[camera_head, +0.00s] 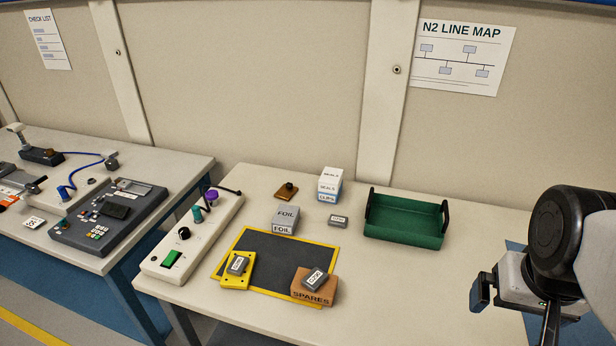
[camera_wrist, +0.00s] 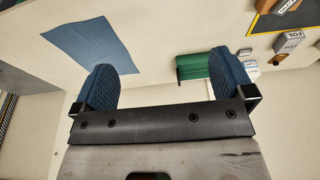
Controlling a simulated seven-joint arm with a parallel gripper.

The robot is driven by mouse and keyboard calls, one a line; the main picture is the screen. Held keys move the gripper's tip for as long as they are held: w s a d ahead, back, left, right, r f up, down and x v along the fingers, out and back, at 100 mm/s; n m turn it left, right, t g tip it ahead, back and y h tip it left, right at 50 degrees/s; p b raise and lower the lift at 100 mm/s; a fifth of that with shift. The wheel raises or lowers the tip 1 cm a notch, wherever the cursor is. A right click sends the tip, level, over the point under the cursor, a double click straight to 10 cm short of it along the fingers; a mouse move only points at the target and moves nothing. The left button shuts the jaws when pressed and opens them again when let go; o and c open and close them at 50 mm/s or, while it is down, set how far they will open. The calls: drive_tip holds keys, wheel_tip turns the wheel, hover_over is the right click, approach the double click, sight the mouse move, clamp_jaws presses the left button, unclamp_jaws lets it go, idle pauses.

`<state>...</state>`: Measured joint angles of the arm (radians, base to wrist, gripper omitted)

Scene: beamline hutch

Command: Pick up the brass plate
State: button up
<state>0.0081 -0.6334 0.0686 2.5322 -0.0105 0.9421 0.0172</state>
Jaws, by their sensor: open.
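A small brown, brass-like plate (camera_head: 287,192) with a dark knob on top lies near the back of the table, left of a stack of white and blue boxes. A yellow plate (camera_head: 229,281) lies at the front left corner of the black mat, with a labelled grey block (camera_head: 238,265) on it. I cannot tell for certain which of the two is the brass plate. My gripper (camera_wrist: 163,72) is open and empty, its two blue padded fingers wide apart. In the head view my arm is at the far right, well away from both plates.
A green tray (camera_head: 405,239) with black handles stands between my arm and the plates. A grey FOIL box (camera_head: 285,220), a small grey block (camera_head: 338,221), the white and blue boxes (camera_head: 330,184) and a SPARES box (camera_head: 314,295) are nearby. A control box (camera_head: 163,263) is left.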

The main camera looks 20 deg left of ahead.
idle(0.7)
